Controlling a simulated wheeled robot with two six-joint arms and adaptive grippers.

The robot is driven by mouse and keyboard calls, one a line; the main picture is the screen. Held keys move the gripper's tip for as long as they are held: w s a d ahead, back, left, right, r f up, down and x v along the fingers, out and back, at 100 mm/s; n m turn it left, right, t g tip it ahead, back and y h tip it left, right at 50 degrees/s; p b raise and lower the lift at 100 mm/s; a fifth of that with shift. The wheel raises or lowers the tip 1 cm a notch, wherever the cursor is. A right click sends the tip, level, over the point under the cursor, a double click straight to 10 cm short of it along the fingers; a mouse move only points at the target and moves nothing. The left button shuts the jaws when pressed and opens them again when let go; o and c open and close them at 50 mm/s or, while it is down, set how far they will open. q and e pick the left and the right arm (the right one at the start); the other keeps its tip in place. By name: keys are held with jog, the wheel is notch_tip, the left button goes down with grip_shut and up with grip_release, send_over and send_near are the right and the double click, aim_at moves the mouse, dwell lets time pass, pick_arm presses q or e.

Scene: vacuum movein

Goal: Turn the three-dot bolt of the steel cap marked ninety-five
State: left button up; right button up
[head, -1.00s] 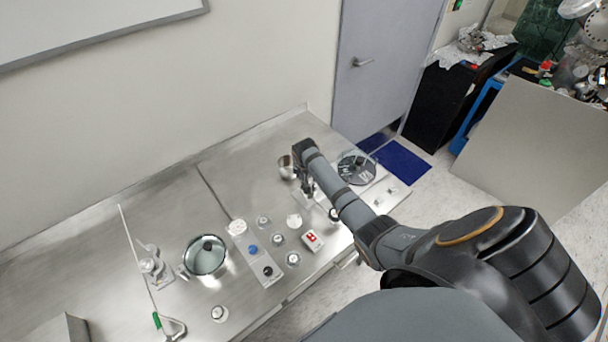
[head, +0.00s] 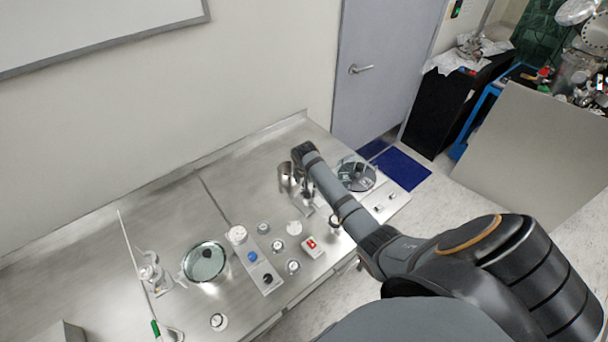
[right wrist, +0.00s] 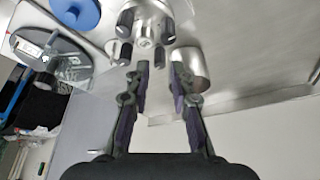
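My right gripper (head: 308,196) points down over the right part of the steel bench. In the right wrist view its two fingers (right wrist: 160,75) are apart with nothing between them. Just beyond the fingertips is a round steel piece (right wrist: 145,28) with several dark-sided bolts around a central stud. I cannot read a ninety-five or make out three dots on it. In the head view my right arm partly hides this spot. Small round steel pieces (head: 293,267) stand on the bench to the left; their marks are too small to read. My left gripper is not in view.
A steel cup (head: 287,178) stands close left of my right gripper. A round dark tray (head: 357,174) lies behind my forearm. The bench's back left is clear.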

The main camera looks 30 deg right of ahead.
jog(key=v, duration=1)
jog(key=shift+f, duration=0.1)
jog(key=d+f+n+b, duration=0.1)
jog(key=n+b, duration=0.1)
jog(key=b, duration=0.1)
jog(key=d+f+n+y+b, duration=0.1)
jog(key=b, duration=0.2)
jog(key=w+d+f+n+b, duration=0.1)
jog(key=n+b, duration=0.1)
jog(key=b, duration=0.1)
jog(key=shift+f+n+y+b, duration=0.3)
jog(key=shift+f+y, duration=0.1)
jog(key=f+n+y+b, duration=0.1)
jog(key=f+n, duration=0.1)
jog(key=w+f+n+y+b, duration=0.1)
jog(key=f+n, duration=0.1)
jog(key=w+f+n+b, duration=0.1)
jog(key=f+n, duration=0.1)
jog(key=shift+w+f+n+y, duration=0.1)
jog(key=shift+w+n+y, duration=0.2)
jog(key=shift+y, duration=0.1)
jog(key=shift+w+f, duration=0.15)
jog(key=shift+f, duration=0.45)
jog(key=shift+c, duration=0.3)
